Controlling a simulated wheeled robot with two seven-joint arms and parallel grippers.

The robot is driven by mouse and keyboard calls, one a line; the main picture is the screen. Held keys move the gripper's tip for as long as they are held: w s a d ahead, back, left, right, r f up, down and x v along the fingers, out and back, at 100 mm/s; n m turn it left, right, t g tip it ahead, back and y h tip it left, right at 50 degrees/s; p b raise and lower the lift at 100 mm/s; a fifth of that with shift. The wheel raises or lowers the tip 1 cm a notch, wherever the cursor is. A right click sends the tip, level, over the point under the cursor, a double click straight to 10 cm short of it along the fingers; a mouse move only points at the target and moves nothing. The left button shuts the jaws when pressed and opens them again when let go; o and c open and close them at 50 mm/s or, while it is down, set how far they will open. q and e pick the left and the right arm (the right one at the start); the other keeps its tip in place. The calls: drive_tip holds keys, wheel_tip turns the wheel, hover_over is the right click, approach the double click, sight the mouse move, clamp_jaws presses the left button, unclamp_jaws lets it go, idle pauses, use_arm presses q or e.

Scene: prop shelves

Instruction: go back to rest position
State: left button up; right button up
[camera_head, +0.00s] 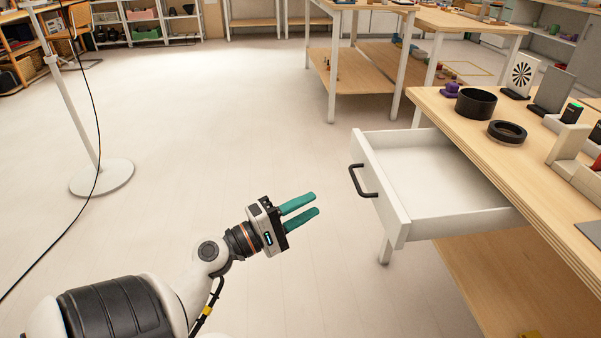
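My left gripper (316,203) has two green fingers that stand apart with nothing between them. It is over the bare floor, to the left of an open white drawer (430,215). The drawer is pulled out from the wooden table (545,185) and looks empty inside. Its black handle (362,181) is to the right of my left fingertips, with a clear gap. My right arm and gripper are not in the picture.
On the table are a black round container (475,103), a black ring (507,131) and a purple object (450,89). A stand with a round base (101,177) and a hanging cable is at left. The floor in the middle is clear.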

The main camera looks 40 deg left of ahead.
use_arm(q)
drive_tip(key=shift+s+a, duration=0.1)
drive_tip(key=shift+s, duration=0.25)
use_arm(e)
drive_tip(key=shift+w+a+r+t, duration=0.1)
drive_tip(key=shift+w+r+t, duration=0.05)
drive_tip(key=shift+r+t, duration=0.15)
